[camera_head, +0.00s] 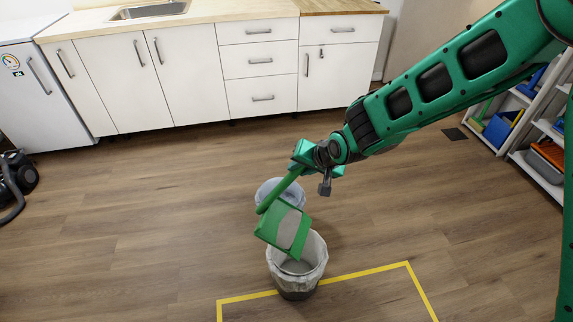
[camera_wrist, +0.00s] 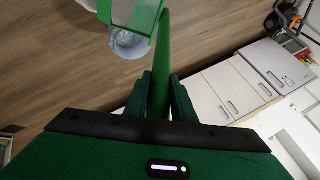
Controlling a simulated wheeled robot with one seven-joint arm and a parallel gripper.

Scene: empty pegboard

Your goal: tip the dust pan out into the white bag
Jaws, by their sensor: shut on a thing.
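My gripper (camera_head: 303,166) is shut on the green handle (camera_wrist: 160,65) of the dust pan (camera_head: 285,228). The pan hangs tilted, its lower edge over the mouth of the front bin, which is lined with the white bag (camera_head: 315,262). A grey patch covers the middle of the pan; I cannot tell whether it is dust or the pan's own surface. Something grey shows inside the bag. In the wrist view the pan (camera_wrist: 133,14) is at the top, partly cut off.
A second bin with a pale bluish liner (camera_head: 290,192) stands just behind, partly hidden by the pan. Yellow tape (camera_head: 345,278) marks the floor. White cabinets (camera_head: 190,75) line the back, shelves (camera_head: 540,170) stand at right.

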